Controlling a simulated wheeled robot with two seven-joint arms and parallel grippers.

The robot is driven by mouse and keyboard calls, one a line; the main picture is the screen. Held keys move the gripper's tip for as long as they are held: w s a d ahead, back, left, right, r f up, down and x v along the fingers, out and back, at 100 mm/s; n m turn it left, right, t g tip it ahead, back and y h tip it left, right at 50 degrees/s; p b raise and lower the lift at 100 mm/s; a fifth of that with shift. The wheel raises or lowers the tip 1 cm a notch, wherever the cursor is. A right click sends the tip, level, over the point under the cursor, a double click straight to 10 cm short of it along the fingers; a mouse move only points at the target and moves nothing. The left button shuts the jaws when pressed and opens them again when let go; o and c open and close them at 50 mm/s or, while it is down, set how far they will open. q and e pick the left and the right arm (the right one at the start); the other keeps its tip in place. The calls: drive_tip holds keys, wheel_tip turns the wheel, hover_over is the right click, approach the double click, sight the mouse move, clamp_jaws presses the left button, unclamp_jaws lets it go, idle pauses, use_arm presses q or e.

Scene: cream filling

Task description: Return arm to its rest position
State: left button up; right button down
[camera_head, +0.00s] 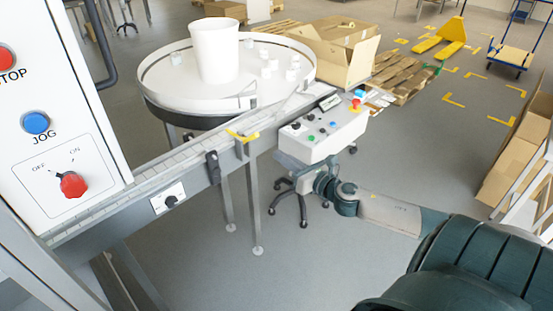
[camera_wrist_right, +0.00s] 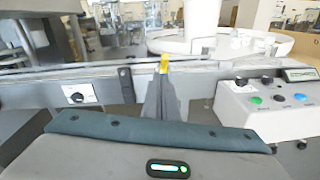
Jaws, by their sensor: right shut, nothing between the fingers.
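My right arm (camera_head: 390,212) comes in from the lower right and reaches left across open floor. My right gripper (camera_head: 322,182) is at its far end, just below and beside the white control box (camera_head: 322,130) in the head view. It looks shut and holds nothing. In the right wrist view the dark fingers (camera_wrist_right: 163,98) are together in front of the conveyor rail. I cannot tell from these views whether the gripper touches the box or its mount. My left gripper is not in view.
A conveyor (camera_head: 150,185) runs to a round turntable (camera_head: 175,95) with a white bucket (camera_head: 214,50) and several small white jars. A yellow lever (camera_head: 242,136) sits on the rail. A cabinet (camera_head: 60,120) stands at left. Cardboard boxes (camera_head: 515,150) stand at right. Open floor lies below the conveyor.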

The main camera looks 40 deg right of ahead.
drive_tip(key=shift+s+r, duration=0.2)
drive_tip(key=shift+s, duration=0.15)
idle(0.5)
